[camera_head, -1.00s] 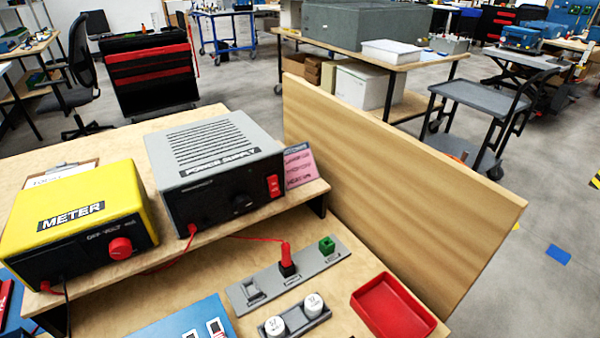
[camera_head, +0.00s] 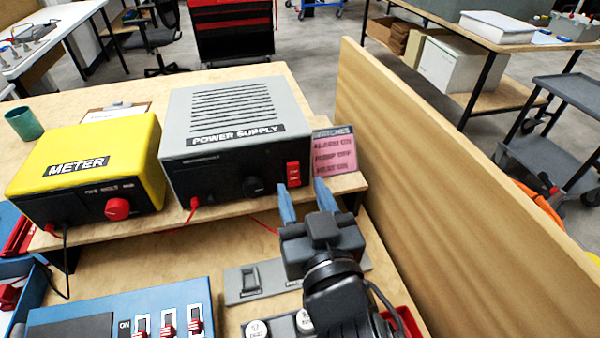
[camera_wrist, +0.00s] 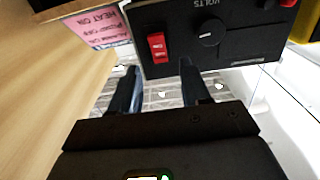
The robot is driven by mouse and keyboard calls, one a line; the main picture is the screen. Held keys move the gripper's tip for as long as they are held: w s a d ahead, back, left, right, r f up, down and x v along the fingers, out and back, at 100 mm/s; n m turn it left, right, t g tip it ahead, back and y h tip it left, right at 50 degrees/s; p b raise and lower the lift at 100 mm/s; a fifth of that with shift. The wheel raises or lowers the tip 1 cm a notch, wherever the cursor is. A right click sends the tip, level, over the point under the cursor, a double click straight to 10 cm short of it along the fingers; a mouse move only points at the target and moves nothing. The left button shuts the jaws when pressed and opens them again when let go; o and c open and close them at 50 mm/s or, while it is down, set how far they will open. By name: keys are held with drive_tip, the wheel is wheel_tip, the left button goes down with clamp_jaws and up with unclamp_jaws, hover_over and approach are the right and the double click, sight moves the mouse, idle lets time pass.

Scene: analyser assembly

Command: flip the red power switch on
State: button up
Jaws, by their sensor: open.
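The red power switch (camera_head: 293,174) is on the right of the black front panel of the grey power supply (camera_head: 228,112), which stands on the raised wooden shelf. In the wrist view the switch (camera_wrist: 157,47) shows on the panel beside a black knob (camera_wrist: 209,33), beyond the fingertips. My gripper (camera_head: 303,188) is open and empty, its two blue fingers pointing at the panel's right end. One finger is near the switch and the other near the pink card; whether either touches is unclear. In the wrist view my gripper (camera_wrist: 160,75) is also spread with nothing between the fingers.
A pink labelled card (camera_head: 334,152) stands right of the power supply. A tall wooden partition (camera_head: 440,170) borders the right side. A yellow meter (camera_head: 88,165) stands left. A blue switch panel (camera_head: 125,315) and a grey plate (camera_head: 255,281) lie in front, below the shelf.

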sight(294, 169)
drive_tip(key=shift+x, duration=1.95)
drive_tip(key=shift+c, duration=0.3)
clamp_jaws()
